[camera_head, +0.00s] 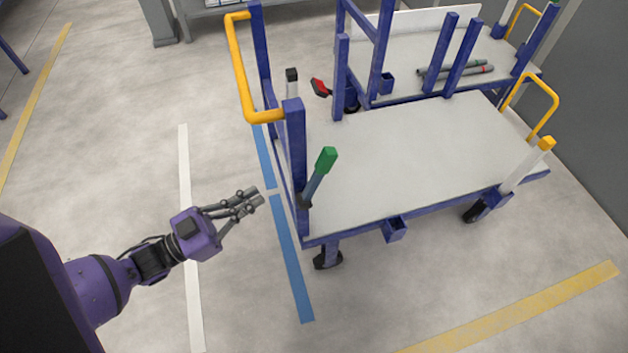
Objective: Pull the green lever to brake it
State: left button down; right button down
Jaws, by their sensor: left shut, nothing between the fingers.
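The green lever (326,160) has a blue-grey shaft with a green grip. It stands tilted to the right at the near left corner of the blue cart (297,150). My left gripper (255,199) is shut and empty. It appears in front of the floor to the left of the lever, with a gap between them, and its fingers point right toward the cart's corner post. My right gripper is not in view.
The cart has a bare grey deck (400,160), yellow handles (239,70) and black wheels (328,259). A second cart behind it carries grey pipes (458,71). A red part (320,88) shows near the left post. The floor at front left is clear.

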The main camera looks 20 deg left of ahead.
aim_at(317, 178)
pick_arm(q)
jog(key=s+r+h, duration=0.3)
jog(key=r, duration=0.3)
jog(key=shift+s+t+h, duration=0.3)
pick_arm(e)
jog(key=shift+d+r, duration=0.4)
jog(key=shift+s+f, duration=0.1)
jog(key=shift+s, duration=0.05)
